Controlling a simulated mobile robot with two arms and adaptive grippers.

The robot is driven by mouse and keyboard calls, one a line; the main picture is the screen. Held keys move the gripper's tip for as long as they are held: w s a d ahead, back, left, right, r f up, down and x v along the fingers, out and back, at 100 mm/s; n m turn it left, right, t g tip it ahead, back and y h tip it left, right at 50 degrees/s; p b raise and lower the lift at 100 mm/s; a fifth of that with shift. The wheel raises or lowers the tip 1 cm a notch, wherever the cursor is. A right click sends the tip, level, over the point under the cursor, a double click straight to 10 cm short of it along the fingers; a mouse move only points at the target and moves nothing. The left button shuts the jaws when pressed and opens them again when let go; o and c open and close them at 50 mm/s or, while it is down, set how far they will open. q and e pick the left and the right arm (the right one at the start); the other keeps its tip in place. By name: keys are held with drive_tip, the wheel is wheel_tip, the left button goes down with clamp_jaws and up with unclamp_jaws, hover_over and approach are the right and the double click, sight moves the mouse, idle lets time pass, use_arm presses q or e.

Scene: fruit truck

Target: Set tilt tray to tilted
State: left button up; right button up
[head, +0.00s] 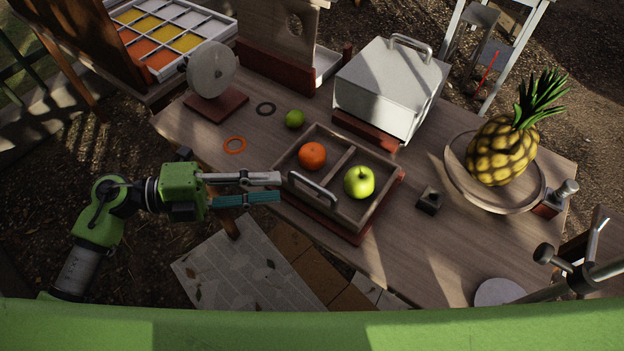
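The tilt tray (318,218) is a shallow wooden tray with a divider and a metal handle (312,188) on its near left wall. It sits on a dark red base near the table's front edge and looks about level with the base. An orange (312,156) lies in its left compartment and a green apple (359,182) in its right one. My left gripper (279,188) is left of the tray, its fingertips pointing right, just short of the handle. Its two fingers look apart with a narrow gap, and nothing shows between them. My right gripper is not in view.
A pineapple (502,150) sits on a round board at right. A small dark block (429,200) stands right of the tray.

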sight(308, 186)
use_arm(q)
drive_tip(key=d, duration=0.3)
drive_tip(key=w+d+p, duration=0.1)
drive_tip(key=d, duration=0.1)
drive_tip(key=d+f, duration=0.1)
drive_tip(key=d, duration=0.2)
drive_tip(key=shift+w+d, duration=0.2)
drive_tip(key=shift+d, duration=0.1)
clamp_jaws()
